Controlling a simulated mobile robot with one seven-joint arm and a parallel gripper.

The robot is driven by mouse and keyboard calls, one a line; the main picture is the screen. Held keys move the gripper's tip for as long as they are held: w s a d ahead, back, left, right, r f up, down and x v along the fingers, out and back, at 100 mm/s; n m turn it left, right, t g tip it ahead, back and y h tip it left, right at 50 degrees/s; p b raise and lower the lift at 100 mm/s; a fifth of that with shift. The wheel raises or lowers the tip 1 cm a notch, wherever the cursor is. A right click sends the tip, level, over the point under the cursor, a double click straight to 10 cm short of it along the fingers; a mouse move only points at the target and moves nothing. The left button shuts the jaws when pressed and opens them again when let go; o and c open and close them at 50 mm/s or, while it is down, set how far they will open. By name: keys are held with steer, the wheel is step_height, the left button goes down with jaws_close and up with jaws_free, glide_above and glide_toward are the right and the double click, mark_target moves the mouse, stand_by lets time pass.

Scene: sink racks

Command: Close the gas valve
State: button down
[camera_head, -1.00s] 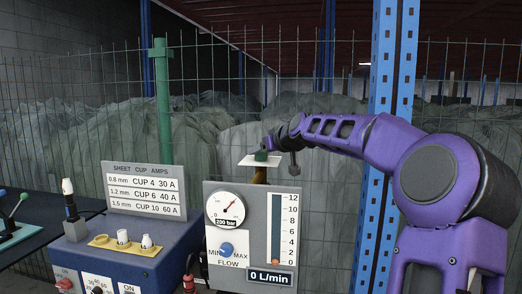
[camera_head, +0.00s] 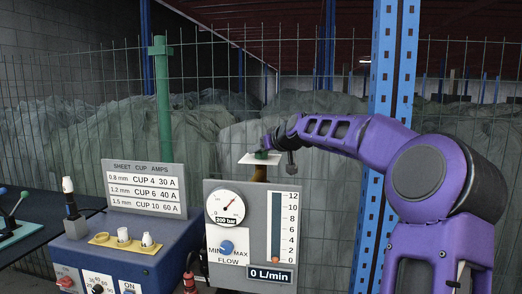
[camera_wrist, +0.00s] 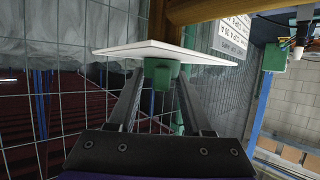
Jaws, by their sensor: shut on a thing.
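The gas valve's green knob (camera_head: 262,155) is above a brown neck (camera_head: 260,174) behind the flow panel, beside a thin white plate (camera_head: 246,160). In the wrist view the green knob (camera_wrist: 161,73) sits between my two fingertips, against the white plate (camera_wrist: 208,58), with the brass-brown valve body (camera_wrist: 205,12) beyond. My gripper (camera_wrist: 162,82) is shut on the knob; in the head view my gripper (camera_head: 267,148) reaches it from the right. The gauge (camera_head: 226,206) is labelled 200 bar, and the flow display (camera_head: 269,275) reads 0 L/min.
The grey flow panel (camera_head: 251,262) stands below the valve, with a blue flow knob (camera_head: 226,248). A blue welding box (camera_head: 130,262) with a sheet-cup-amps sign (camera_head: 145,189) stands to its left. A wire fence and a blue post (camera_head: 394,60) are behind.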

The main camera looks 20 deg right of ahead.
steer(key=shift+n+y, duration=0.8)
steer(key=shift+y, duration=0.1)
steer(key=c, duration=0.6)
jaws_free()
steer(key=shift+o, duration=0.2)
steer(key=b+v, duration=0.2)
steer(key=v, duration=1.5)
steer(key=shift+r+b, duration=0.25)
steer(key=shift+b, duration=0.15)
steer(key=shift+s, duration=0.1)
